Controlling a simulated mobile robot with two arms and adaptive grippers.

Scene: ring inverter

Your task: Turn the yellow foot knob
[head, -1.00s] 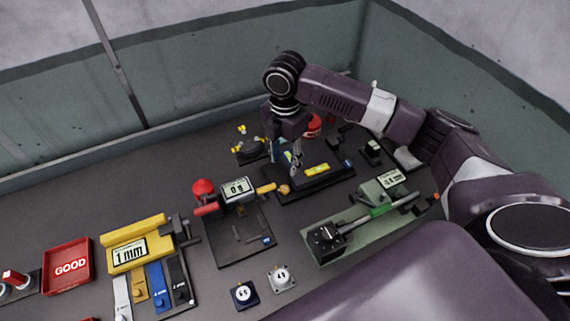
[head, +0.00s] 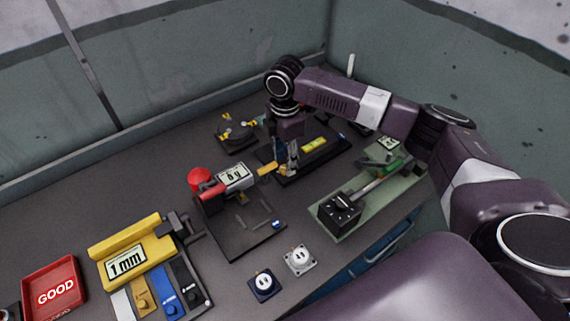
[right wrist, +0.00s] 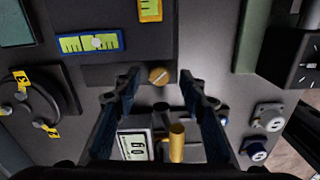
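The yellow foot knob (right wrist: 158,76) is a small gold slotted disc at the edge of a dark plate. In the right wrist view it lies between and just beyond the fingertips of my right gripper (right wrist: 161,86), which is open with nothing between its fingers. In the head view my right gripper (head: 287,170) points down at the near left corner of the black plate (head: 329,152), and I cannot make out the knob there. The plate carries a yellow-green level vial (head: 314,145); a vial also shows in the right wrist view (right wrist: 93,43). My left gripper is out of view.
A device with a display (head: 233,176) and a gold handle (head: 267,169) stands close to my gripper's left. A round black dial fixture (head: 236,131) is behind. A green-based instrument (head: 340,212) stands right. White (head: 300,260) and navy (head: 264,284) blocks sit in front.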

